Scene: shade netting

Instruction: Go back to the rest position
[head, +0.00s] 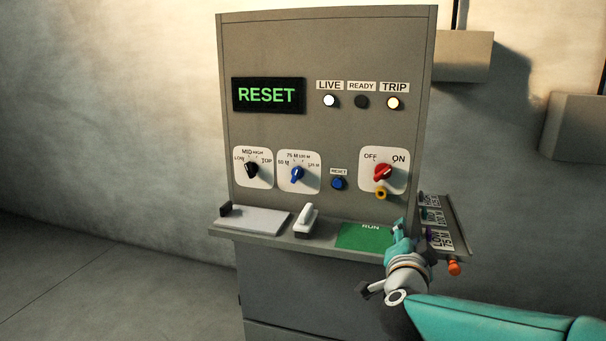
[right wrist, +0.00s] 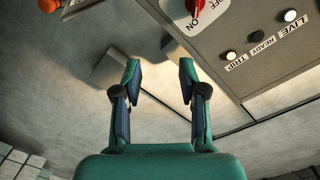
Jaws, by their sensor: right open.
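My right gripper (head: 397,232) is in front of the right end of the control panel's shelf, close to the green RUN plate. In the right wrist view its two fingers (right wrist: 160,85) are apart with nothing between them. The grey control panel (head: 325,55) stands upright, with its display reading RESET. The red rotary switch (head: 383,173) points toward ON, and it also shows in the right wrist view (right wrist: 195,6). The LIVE and TRIP lamps are lit, and the READY lamp is dark. My left gripper is not in the head view.
The shelf (head: 222,228) carries a white pad, a white-handled object (head: 306,220) and the green RUN plate (head: 362,238). A side tray (head: 462,240) with labelled tags and an orange knob (head: 454,267) lies beside my right gripper. Grey boxes (head: 463,57) are on the wall. Floor at left is clear.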

